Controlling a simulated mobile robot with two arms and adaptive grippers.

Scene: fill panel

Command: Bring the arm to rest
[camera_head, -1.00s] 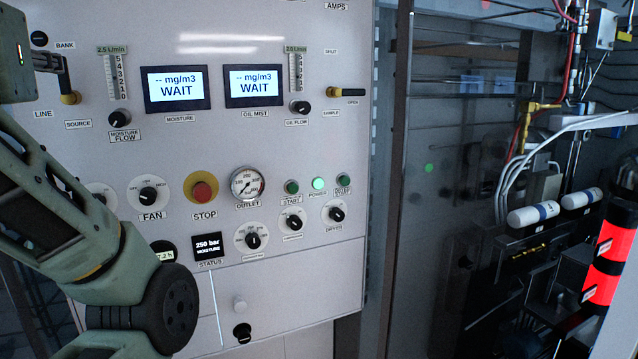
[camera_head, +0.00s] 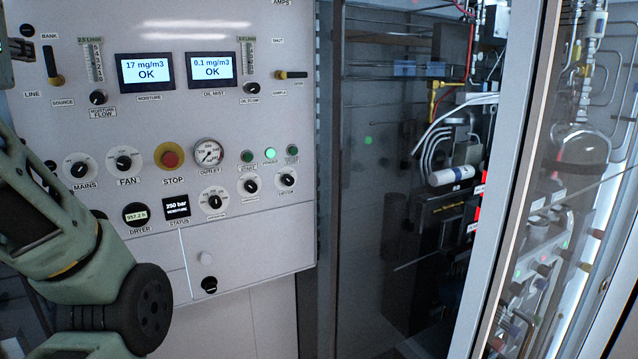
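My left arm (camera_head: 75,250) is bent at the left side of the head view, in front of the lower left of the panel (camera_head: 240,240). Its gripper is not clearly in view; only a dark grey-green part shows at the left edge. My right arm and gripper are out of view. The moisture display (camera_head: 147,72) reads 17 mg/m3 OK. The oil mist display (camera_head: 212,69) reads 0.1 mg/m3 OK. The power light (camera_head: 270,155) glows green.
The panel has a red stop button (camera_head: 170,159), an outlet gauge (camera_head: 208,153), a fan knob (camera_head: 124,162) and several other knobs. To the right, a metal frame post (camera_head: 508,180) stands before pipes and a white cylinder (camera_head: 451,176).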

